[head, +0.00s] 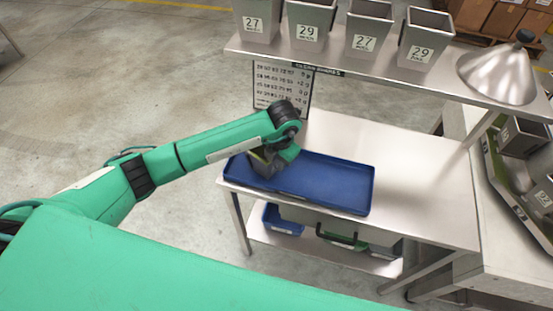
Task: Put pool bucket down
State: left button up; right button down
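My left arm reaches in from the left, and my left gripper (276,155) is over the left end of a blue tray (345,188) on the steel table. A small dark grey bucket (263,166) is right at the gripper, at the tray's left end. The wrist covers part of the bucket and the fingers. I cannot tell whether the fingers grip it, nor whether its base touches the tray floor. The rest of the tray looks empty. My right gripper is out of view.
Several grey buckets labelled 27 and 29 (308,25) stand on a raised steel shelf (390,75) with a metal cone (497,75). A printed sign (281,86) stands behind the tray. The table (425,180) is clear right of the tray. Bins (283,218) sit below.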

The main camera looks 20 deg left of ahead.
pick_arm(q)
jog(key=shift+r, duration=0.5)
notch_tip(320, 180, up, 11)
jog(key=d+b, duration=0.1)
jog(key=b, duration=0.3)
jog(key=shift+s+d, duration=0.15)
jog(key=shift+s, duration=0.1)
jog(key=shift+r, duration=0.1)
